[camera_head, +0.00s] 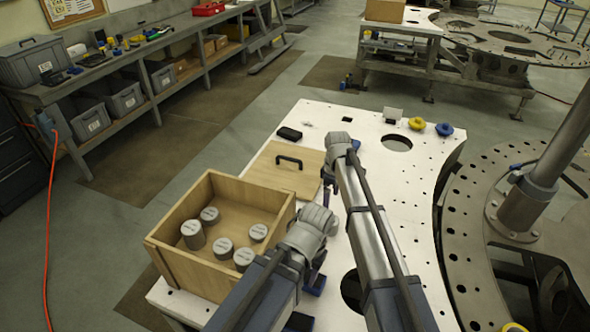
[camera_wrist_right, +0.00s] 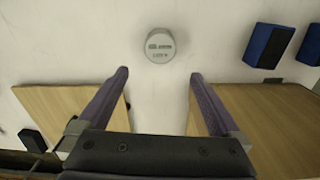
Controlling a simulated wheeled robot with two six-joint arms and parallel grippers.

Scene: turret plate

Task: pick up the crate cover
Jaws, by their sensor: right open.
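The crate cover (camera_head: 262,168) is a flat light-wood panel with a black handle (camera_head: 288,161), lying on the white plate behind the open wooden crate (camera_head: 195,283). Several grey cylinders (camera_head: 194,235) stand in the crate. My right gripper (camera_head: 327,182) is beside the cover's right edge, largely hidden by its own wrist. In the right wrist view its jaws (camera_wrist_right: 158,92) are open and empty, with a grey round weight (camera_wrist_right: 159,45) ahead of them. A wooden panel (camera_wrist_right: 60,110) lies left of them. My left gripper (camera_head: 316,268) is right of the crate; its fingers are mostly hidden.
Blue blocks (camera_wrist_right: 269,45) lie on the white surface in the right wrist view, with another wooden surface (camera_wrist_right: 275,115) at right. On the plate (camera_head: 330,115) are a black block (camera_head: 289,133), a yellow knob (camera_head: 416,123) and a blue knob (camera_head: 444,129). A metal turret stands right.

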